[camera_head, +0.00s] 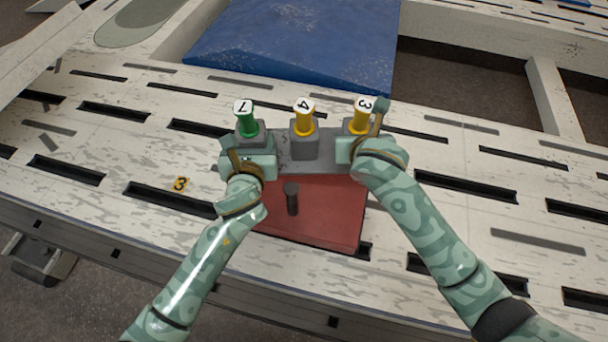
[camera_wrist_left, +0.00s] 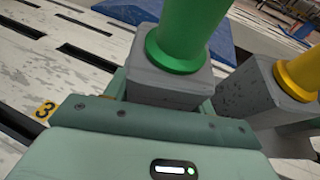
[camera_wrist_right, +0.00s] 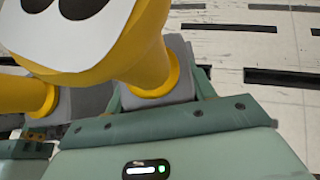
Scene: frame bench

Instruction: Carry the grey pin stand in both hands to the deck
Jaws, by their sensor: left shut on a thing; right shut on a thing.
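The grey pin stand (camera_head: 298,164) is in the middle of the head view, with three square sockets in a row. A green pin (camera_head: 245,117) stands in the left socket; a yellow pin (camera_head: 304,119) is in the middle and another yellow pin (camera_head: 360,117) in the right. All three look upright with white numbered tops. My left gripper (camera_head: 249,150) is shut on the stand's left end, by the green pin's socket (camera_wrist_left: 165,82). My right gripper (camera_head: 352,145) is shut on its right end, by the yellow pin's socket (camera_wrist_right: 178,70). Whether the stand touches what is below cannot be told.
A red plate (camera_head: 330,215) with a dark upright peg (camera_head: 291,198) lies just in front of the stand. A blue wedge-shaped panel (camera_head: 300,45) is behind. The white slotted surface (camera_head: 450,150) is mostly clear on both sides. A yellow number 3 marker (camera_head: 181,184) lies at left.

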